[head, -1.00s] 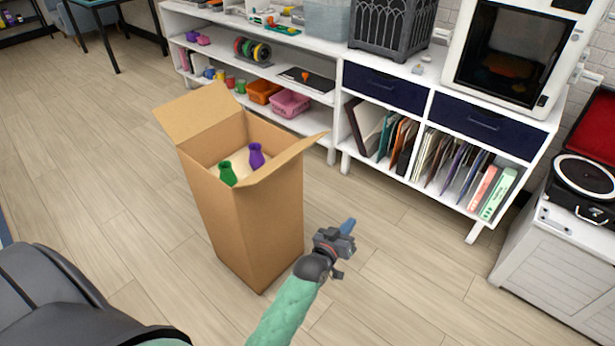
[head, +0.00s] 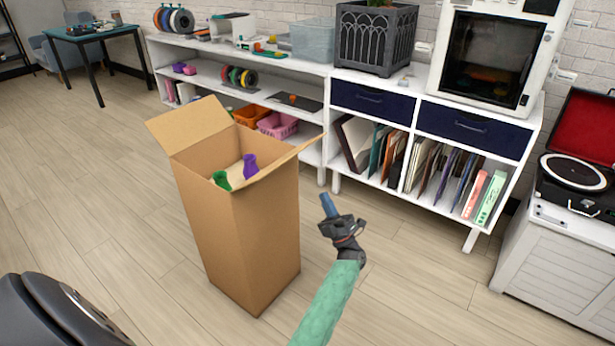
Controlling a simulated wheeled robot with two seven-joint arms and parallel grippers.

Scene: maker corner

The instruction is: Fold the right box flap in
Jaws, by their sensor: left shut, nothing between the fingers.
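A tall open cardboard box (head: 240,235) stands on the floor left of centre. Its right flap (head: 283,163) sticks outward and slightly up from the right rim. Its left flap (head: 188,124) also stands out, at the far left rim. Inside are the tops of a green item (head: 221,181) and a purple item (head: 250,167); their lower parts are hidden. My left gripper (head: 328,204) is to the right of the box, below the right flap's tip in the picture and apart from it. Its blue fingers are shut and empty, pointing up. My right gripper is not in view.
A white shelf unit (head: 330,150) with baskets and folders stands behind the box. A white cabinet (head: 545,250) with a record player (head: 575,175) stands at the right. The wooden floor (head: 420,290) around the box is clear.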

